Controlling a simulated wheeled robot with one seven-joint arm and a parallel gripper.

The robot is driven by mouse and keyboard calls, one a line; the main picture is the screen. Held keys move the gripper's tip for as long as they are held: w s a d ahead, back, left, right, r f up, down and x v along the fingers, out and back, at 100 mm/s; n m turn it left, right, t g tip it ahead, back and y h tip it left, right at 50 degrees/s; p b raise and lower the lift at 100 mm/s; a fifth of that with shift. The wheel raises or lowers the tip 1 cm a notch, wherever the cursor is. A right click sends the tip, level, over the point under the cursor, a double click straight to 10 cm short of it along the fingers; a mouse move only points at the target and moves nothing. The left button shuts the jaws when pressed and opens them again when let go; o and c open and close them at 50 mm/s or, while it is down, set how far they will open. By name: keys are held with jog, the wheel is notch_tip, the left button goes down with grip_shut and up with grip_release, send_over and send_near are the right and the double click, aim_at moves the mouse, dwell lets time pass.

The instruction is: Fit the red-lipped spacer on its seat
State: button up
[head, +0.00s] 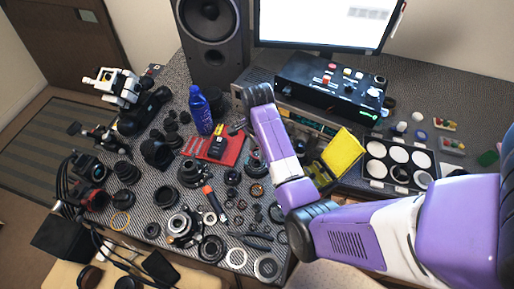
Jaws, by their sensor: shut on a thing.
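My purple arm (275,140) reaches in from the lower right and crosses the bench to a dark joint near the speaker. I cannot make out my gripper's fingers; they seem hidden behind the arm. I cannot pick out the red-lipped spacer for certain. A small dark ring with a reddish edge (257,189) lies just left of the arm, but it is too small to identify. An open round lens part (182,224) sits at the front left among loose rings. I cannot tell which part holds the seat.
Lens parts crowd the grey bench top. A blue bottle (201,110) stands upright near the speaker (209,40).

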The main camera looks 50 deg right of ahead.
aim_at(257, 162)
jog(key=shift+f, duration=0.6)
notch_tip(257, 162, down, 2)
jog(key=shift+b, duration=1.2)
jog(key=shift+f+b, duration=0.4)
jog(key=shift+f, duration=0.55)
jog(key=shift+a+f, duration=0.1)
jog(key=shift+f, duration=0.15)
jog(key=shift+r+p, duration=0.25)
jog(key=shift+p, duration=0.45)
jog(key=shift+f+p, duration=0.15)
jog(key=shift+p, duration=0.4)
dwell(0.5)
jog(key=o, duration=1.7)
